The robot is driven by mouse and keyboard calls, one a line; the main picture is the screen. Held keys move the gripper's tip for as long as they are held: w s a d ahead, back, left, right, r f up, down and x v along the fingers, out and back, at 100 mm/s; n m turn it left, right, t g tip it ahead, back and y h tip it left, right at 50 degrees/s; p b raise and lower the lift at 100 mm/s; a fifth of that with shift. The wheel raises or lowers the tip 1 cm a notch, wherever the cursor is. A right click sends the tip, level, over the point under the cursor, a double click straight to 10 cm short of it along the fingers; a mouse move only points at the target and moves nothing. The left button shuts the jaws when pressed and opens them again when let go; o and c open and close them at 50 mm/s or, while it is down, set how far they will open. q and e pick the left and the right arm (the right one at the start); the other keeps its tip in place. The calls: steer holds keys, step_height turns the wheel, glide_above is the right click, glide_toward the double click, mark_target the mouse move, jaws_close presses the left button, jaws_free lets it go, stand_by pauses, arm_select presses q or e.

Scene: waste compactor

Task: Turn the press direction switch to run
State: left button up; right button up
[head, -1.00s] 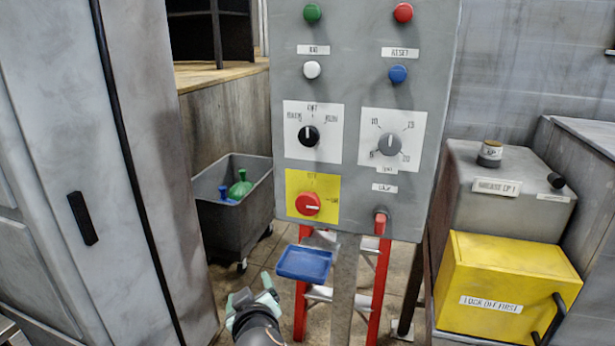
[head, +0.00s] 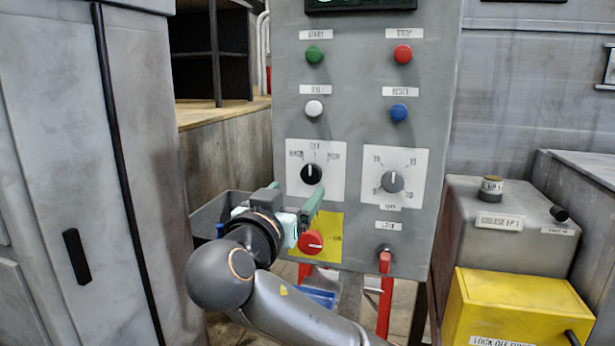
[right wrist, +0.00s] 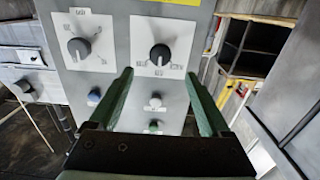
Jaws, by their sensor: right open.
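The press direction switch is a black knob (head: 312,174) on a white plate on the grey panel, with labels to the left, above and to the right. Its pale pointer mark stands about upright, toward the middle label. In the right wrist view the panel appears upside down, and the knob (right wrist: 160,54) lies beyond and between the fingertips. My right gripper (head: 297,207) is open and empty, just below and left of the knob in the head view. Its green fingers (right wrist: 160,76) show apart in the wrist view. I see no contact with the knob. My left gripper is not in view.
A grey dial (head: 392,181) sits right of the switch. Green (head: 314,54), red (head: 403,54), white (head: 313,108) and blue (head: 399,112) buttons are above. A red knob (head: 310,242) on a yellow plate is below, partly beside my gripper. A grey cabinet (head: 50,180) stands left.

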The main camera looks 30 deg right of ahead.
mark_target(310, 176)
steer(key=p+x, duration=0.1)
steer(key=x, duration=0.7)
steer(key=shift+w+d, duration=0.15)
steer(key=shift+f, duration=0.1)
jaws_close()
